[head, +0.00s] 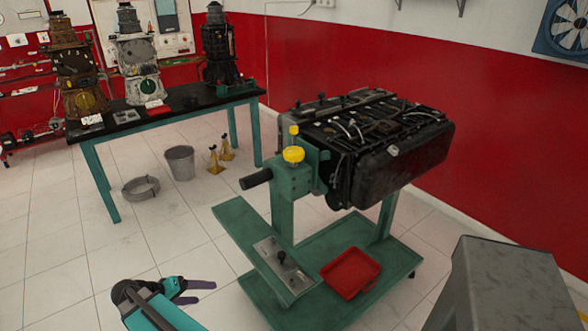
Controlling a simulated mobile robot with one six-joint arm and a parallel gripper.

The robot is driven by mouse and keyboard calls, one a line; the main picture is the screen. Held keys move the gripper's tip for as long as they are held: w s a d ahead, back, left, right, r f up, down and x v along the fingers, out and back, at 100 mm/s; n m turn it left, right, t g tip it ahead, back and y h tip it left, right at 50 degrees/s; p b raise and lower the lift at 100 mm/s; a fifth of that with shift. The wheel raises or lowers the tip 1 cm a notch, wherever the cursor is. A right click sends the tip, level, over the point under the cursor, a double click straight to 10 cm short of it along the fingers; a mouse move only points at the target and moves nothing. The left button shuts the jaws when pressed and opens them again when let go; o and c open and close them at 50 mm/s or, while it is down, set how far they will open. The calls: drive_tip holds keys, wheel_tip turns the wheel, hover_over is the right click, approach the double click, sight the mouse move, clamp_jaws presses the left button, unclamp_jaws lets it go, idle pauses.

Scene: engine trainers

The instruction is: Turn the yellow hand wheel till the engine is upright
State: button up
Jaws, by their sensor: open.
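The yellow hand wheel (293,155) sits on top of the green gearbox at the head of the engine stand (283,195). The black engine (395,150) is mounted on this stand, with hoses and fittings on its upper face. Its body looks somewhat tilted, but I cannot tell the exact angle. A black handle (256,179) sticks out to the left below the wheel. My gripper (205,292), with dark purple fingers, is at the lower left, open and empty. It is well apart from the wheel, to the left of the stand's base.
A red tray (350,272) lies on the stand's base. A grey cabinet (505,285) is at the lower right. A table (165,113) with several engine models stands at the back left. A bucket (180,163) and a coiled ring (141,189) are on the floor.

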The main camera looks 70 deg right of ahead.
drive_tip(key=s+d+r+m+g+h+b, duration=0.15)
drive_tip(key=d+r+m, duration=0.25)
drive_tip(key=d+r, duration=0.55)
drive_tip(key=d+r+m+g+h, duration=0.25)
drive_tip(key=d+r+m, duration=0.35)
drive_tip(key=r, duration=0.6)
drive_tip(key=s+d+r+m+g+h+b, duration=0.1)
drive_tip(key=s+d+r+m, duration=0.15)
drive_tip(key=r, duration=0.25)
drive_tip(key=s+d+r+m+g, duration=0.1)
drive_tip(key=d+r, duration=0.2)
drive_tip(key=r, duration=0.3)
drive_tip(key=m+g+b, duration=0.1)
drive_tip(key=m+g, duration=0.1)
drive_tip(key=m, duration=0.1)
approach(293, 153)
drive_tip(key=w, duration=0.2)
drive_tip(key=w+f, duration=0.1)
drive_tip(key=shift+w+a, duration=0.2)
drive_tip(key=shift+a, duration=0.1)
drive_tip(key=p+x, duration=0.1)
drive_tip(key=x, duration=0.6)
drive_tip(key=p+x, duration=0.2)
drive_tip(key=x, duration=0.5)
drive_tip(key=shift+a+f, duration=0.1)
drive_tip(key=shift+f, duration=0.1)
drive_tip(key=c, duration=1)
drive_tip(key=shift+c, duration=0.2)
